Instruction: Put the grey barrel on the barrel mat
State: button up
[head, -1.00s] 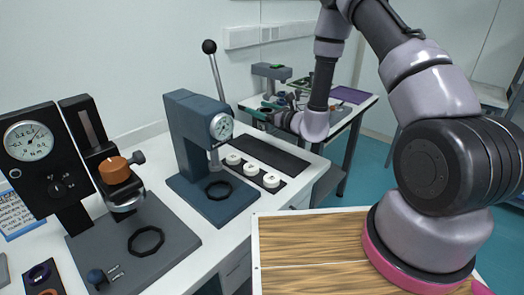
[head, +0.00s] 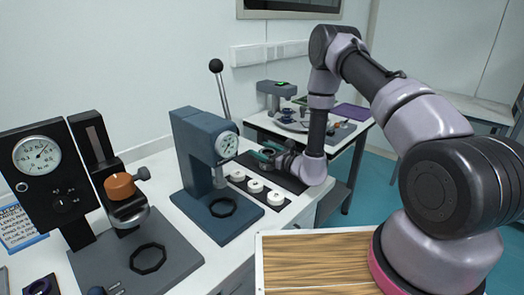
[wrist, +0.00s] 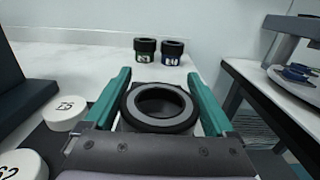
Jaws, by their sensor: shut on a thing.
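My gripper (head: 268,157) is low over the far part of the white bench. In the wrist view, its teal fingers (wrist: 157,84) are shut on the grey barrel (wrist: 160,123), one on each side. The barrel looks upright, with a dark rim and round opening facing the camera. Its lower part is hidden, so I cannot tell whether it touches the surface below. A plain black mat (head: 292,178), likely the barrel mat, lies under and beside the gripper in the head view.
White numbered discs (head: 255,186) sit in a row beside the mat, also at left in the wrist view (wrist: 64,112). A blue press (head: 200,160) stands left. Black-topped containers with green (wrist: 145,50) and blue (wrist: 172,52) labels stand beyond the fingers. A second table (head: 345,133) is behind.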

jog(key=o, duration=1.4)
jog(key=shift+f, duration=0.1)
